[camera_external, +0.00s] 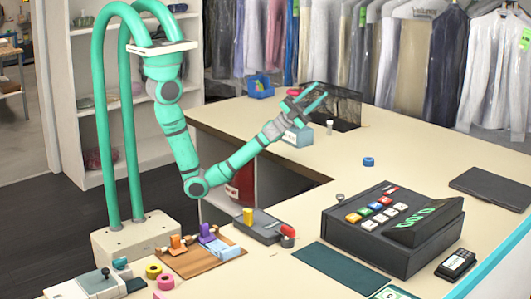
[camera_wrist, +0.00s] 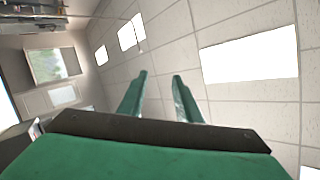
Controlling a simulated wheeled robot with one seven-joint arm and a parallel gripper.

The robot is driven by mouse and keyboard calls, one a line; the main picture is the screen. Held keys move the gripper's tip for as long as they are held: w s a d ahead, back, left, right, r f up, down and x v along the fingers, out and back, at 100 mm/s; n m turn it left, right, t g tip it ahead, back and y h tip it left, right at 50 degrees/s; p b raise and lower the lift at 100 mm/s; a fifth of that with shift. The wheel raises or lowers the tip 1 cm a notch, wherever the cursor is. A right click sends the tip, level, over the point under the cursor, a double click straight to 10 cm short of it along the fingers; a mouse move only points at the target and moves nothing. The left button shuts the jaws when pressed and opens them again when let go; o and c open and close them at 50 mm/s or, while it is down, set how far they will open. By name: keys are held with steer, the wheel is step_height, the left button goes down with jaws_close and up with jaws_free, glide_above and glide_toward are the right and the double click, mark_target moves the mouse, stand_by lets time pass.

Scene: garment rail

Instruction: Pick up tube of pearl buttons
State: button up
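My gripper (camera_external: 316,92) is raised over the far part of the counter, pointing up and to the right. In the wrist view its two green fingers (camera_wrist: 160,74) stand apart with nothing between them, against the ceiling. A small pale upright cylinder (camera_external: 329,127) stands on the counter by the black tray, below and right of my gripper. It may be the tube of pearl buttons, but it is too small to tell. No tube shows in the wrist view.
A black tray (camera_external: 345,122) and a blue-grey box (camera_external: 298,137) are near my gripper. A cash register (camera_external: 385,235) stands front right. Tape rolls, a brown board (camera_external: 178,262) and small tools crowd the front left. The counter's middle right is mostly clear.

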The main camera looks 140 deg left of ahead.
steer(key=s+a+r+m+h, duration=0.2)
steer(key=s+a+r+m, duration=0.4)
steer(key=a+r+m, duration=0.4)
steer(key=m+g+h, duration=0.2)
steer(key=m+g, duration=0.3)
steer(key=g, duration=0.8)
glide_above(337, 136)
steer(key=s+d, duration=0.5)
steer(key=s, duration=0.4)
step_height(337, 136, down, 34)
steer(key=shift+w+a+r, duration=0.1)
steer(key=shift+w+r, duration=0.05)
steer(key=shift+r, duration=0.1)
steer(key=x, duration=0.4)
steer(key=shift+w+f, duration=0.1)
steer(key=shift+x, duration=3.15)
steer(key=shift+a, duration=0.1)
jaws_close()
